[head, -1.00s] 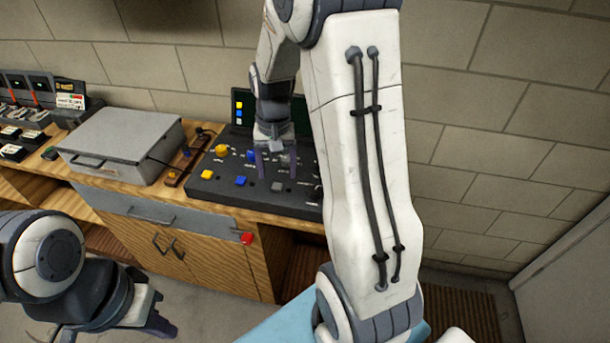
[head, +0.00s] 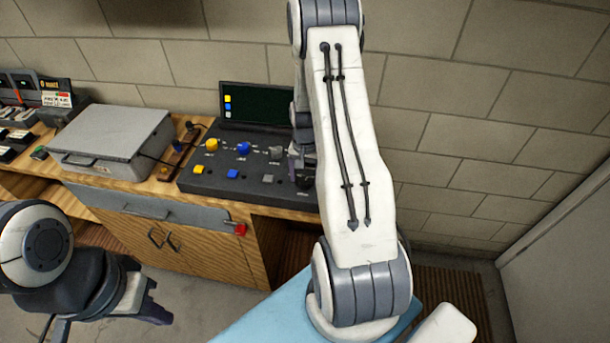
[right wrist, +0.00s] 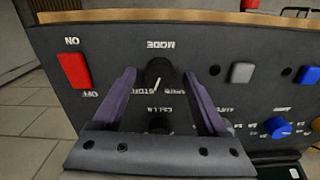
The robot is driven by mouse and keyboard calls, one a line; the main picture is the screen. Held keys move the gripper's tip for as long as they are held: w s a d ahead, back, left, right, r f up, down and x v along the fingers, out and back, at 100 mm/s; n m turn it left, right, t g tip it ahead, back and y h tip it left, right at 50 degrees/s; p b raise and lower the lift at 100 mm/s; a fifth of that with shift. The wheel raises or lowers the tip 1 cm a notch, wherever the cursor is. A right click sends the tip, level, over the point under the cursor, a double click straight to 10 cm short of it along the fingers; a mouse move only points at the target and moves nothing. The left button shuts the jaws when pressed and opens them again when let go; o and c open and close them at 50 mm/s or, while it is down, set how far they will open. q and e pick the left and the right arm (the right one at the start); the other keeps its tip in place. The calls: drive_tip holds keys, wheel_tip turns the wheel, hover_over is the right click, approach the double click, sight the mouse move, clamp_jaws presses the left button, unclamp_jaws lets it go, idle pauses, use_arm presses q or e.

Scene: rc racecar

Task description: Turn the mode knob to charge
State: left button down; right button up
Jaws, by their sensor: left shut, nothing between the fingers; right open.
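The black mode knob (right wrist: 160,74) sits under an upside-down MODE label on the dark control panel (head: 270,191). In the right wrist view its white pointer line slants toward the lower edge; its exact setting is hard to read. My right gripper (right wrist: 161,76) is open, with one purple finger on each side of the knob. I cannot tell whether the fingers touch it. In the head view my right arm hides most of this gripper and the knob. My left gripper (head: 152,304) is shut and empty, low at the left, away from the panel.
A red ON/OFF switch (right wrist: 73,70) and a grey button (right wrist: 242,73) flank the knob. A second black knob (right wrist: 160,125) is partly hidden by my gripper. A grey case (head: 112,140) stands left of the panel on the wooden bench (head: 200,262). A dark screen (head: 262,104) rises behind.

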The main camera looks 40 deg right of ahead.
drive_tip(key=shift+f, duration=0.3)
clamp_jaws()
drive_tip(key=shift+n, duration=0.3)
drive_tip(key=n+b, duration=0.1)
drive_tip(key=n, duration=0.2)
drive_tip(key=shift+n+b, duration=0.6)
drive_tip(key=shift+n, duration=1.5)
drive_tip(key=shift+r, duration=0.1)
drive_tip(key=shift+d, duration=0.1)
